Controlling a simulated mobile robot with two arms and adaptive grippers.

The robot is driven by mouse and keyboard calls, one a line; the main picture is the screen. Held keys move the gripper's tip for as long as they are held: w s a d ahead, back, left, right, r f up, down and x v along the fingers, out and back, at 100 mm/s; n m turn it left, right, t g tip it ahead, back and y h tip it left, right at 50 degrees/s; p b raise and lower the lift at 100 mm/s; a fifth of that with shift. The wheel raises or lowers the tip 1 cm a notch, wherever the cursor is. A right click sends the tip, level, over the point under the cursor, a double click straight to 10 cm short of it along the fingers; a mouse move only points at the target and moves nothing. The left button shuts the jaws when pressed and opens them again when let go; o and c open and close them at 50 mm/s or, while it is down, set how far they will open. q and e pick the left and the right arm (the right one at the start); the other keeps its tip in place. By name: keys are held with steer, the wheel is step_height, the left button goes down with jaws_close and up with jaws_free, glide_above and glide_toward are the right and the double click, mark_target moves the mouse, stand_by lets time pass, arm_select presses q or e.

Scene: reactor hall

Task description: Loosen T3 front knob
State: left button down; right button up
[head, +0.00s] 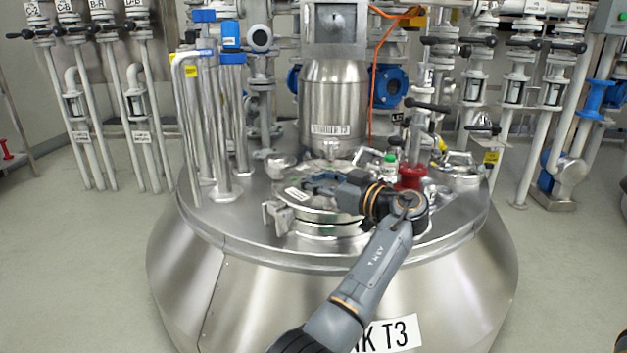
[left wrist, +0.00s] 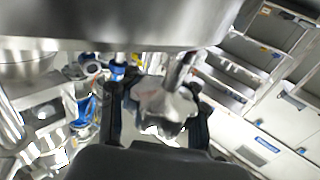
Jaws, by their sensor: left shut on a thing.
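The steel tank T3 (head: 250,275) has a round hatch lid (head: 318,205) on its top. My left arm reaches over the tank, and my left gripper (head: 312,184) lies low over the lid, pointing left. In the left wrist view, a silver lobed knob (left wrist: 165,106) on a metal stem sits between the two dark fingers of my left gripper (left wrist: 158,100). The gripper is shut on this knob. In the head view I cannot make out the held knob at the fingers. My right gripper is not in view.
A steel motor housing (head: 330,100) stands behind the lid. Upright pipes (head: 205,130) rise on the left of the tank top. A red valve part (head: 411,177) and a green-capped item (head: 390,162) are right of the gripper. A silver clamp (head: 277,216) sits at the lid's left edge.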

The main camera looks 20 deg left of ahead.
arm_select(q)
steer(key=shift+d+f, duration=0.2)
steer(key=shift+f, duration=0.05)
steer(key=c, duration=1)
jaws_free()
steer(key=shift+d, duration=0.1)
steer(key=shift+o, duration=0.2)
steer(key=shift+r, duration=0.15)
steer(key=shift+r, duration=0.2)
step_height(320, 180, up, 10)
steer(key=shift+f, duration=0.25)
